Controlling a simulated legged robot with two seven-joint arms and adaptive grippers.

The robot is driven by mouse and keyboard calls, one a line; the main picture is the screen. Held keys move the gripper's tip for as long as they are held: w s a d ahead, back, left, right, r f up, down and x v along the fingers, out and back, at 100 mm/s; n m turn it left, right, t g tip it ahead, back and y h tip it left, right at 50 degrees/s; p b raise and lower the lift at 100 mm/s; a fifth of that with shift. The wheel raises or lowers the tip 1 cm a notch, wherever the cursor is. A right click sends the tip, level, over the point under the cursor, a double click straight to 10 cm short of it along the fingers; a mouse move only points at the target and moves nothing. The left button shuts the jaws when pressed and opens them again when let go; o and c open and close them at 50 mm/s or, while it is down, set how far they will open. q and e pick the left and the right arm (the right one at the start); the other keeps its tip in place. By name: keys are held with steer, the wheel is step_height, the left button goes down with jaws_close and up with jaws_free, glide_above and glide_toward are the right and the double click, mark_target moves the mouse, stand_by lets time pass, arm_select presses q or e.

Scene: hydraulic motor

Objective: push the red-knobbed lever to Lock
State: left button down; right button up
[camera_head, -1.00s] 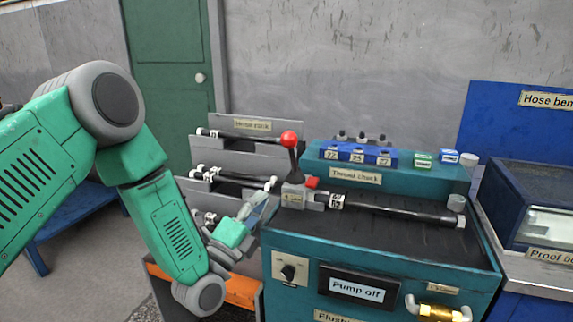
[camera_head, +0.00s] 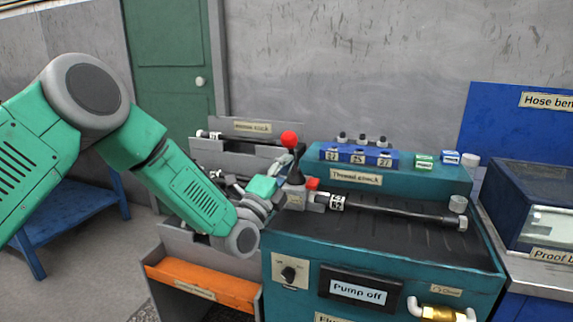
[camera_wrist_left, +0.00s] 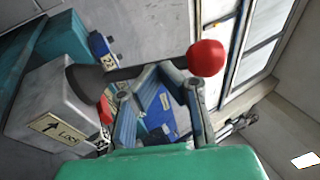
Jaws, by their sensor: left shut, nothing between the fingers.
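The lever's red knob (camera_head: 289,139) tops a dark rod that stands on a small grey block (camera_head: 294,196) at the left of the teal bench. The rod looks near upright. My left gripper (camera_head: 286,164) is shut and empty, its tips close beside the rod below the knob. In the left wrist view the fingertips (camera_wrist_left: 159,70) overlap the rod's edge, with the red knob (camera_wrist_left: 206,58) to their right; I cannot tell whether they touch. The grey block (camera_wrist_left: 50,95) there bears a label with an arrow and "Lock". My right gripper is out of view.
A black hose (camera_head: 400,212) runs right from the block over the bench top. A teal riser (camera_head: 400,180) with blue trays stands behind it. Grey hose racks (camera_head: 235,145) stand behind my left gripper, an orange-fronted bin (camera_head: 200,283) below it.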

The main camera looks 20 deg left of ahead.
arm_select(q)
steer(key=shift+r, duration=0.1)
steer(key=w+r+g+p, duration=0.1)
steer(key=g+p, duration=0.1)
steer(key=p, duration=0.2)
steer(key=w+r+n+g+y+p, duration=0.1)
steer(key=w+g+p, duration=0.1)
steer(key=p, duration=0.2)
steer(key=w+r+g+y+p, duration=0.1)
steer(key=w+g+p, duration=0.1)
steer(key=p, duration=0.3)
steer(key=shift+d+g, duration=0.15)
steer(key=shift+g, duration=0.15)
steer(key=shift+w+f+n+g+p, duration=0.2)
steer(key=shift+w+f+g+p, duration=0.1)
steer(key=shift+w+g, duration=0.25)
steer(key=shift+w+f+n+g+p, duration=0.2)
steer(key=shift+w+g+p, duration=0.1)
steer(key=shift+w+g, duration=0.25)
steer(key=shift+w+r, duration=0.25)
